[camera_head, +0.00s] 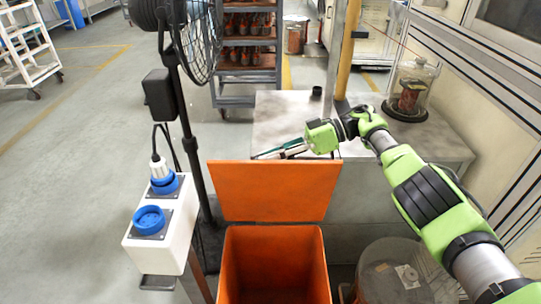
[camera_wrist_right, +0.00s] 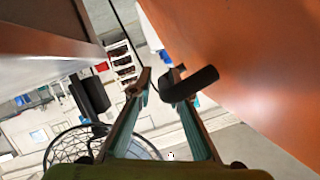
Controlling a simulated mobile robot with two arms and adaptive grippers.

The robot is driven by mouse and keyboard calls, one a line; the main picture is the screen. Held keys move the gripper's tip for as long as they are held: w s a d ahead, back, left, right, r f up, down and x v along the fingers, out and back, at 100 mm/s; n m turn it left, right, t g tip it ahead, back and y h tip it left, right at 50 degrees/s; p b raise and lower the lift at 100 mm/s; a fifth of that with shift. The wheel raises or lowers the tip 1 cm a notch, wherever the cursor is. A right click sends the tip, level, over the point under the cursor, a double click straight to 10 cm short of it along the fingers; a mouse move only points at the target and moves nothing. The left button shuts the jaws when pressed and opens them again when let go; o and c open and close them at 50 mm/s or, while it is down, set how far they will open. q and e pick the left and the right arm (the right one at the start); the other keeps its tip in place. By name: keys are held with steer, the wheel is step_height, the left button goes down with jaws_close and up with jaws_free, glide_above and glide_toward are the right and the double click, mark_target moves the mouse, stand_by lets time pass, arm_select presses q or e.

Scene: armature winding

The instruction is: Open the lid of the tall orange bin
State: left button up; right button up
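The tall orange bin (camera_head: 273,232) stands at the lower middle of the head view, and I see into its inside. Its orange lid (camera_head: 275,190) is raised, standing up along the bin's far edge. The lid also fills the right of the wrist view (camera_wrist_right: 255,70). A dark curved handle (camera_wrist_right: 195,84) stands beside the orange surface and overlaps one fingertip; I cannot tell if they touch. My right gripper (camera_head: 268,154) is at the lid's top edge, reaching left. In the wrist view its fingers (camera_wrist_right: 161,82) are apart, with nothing gripped. My left gripper is out of view.
A grey metal table (camera_head: 280,112) stands behind the lid, with a glass jar (camera_head: 412,88) at its right. A white socket box (camera_head: 162,222) and a black fan (camera_head: 188,35) stand left. A round transparent-topped container (camera_head: 385,272) is right of the bin.

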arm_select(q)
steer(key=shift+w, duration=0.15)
arm_select(e)
steer(key=shift+r, duration=0.8)
step_height(320, 180, up, 8)
steer(key=shift+r, duration=0.2)
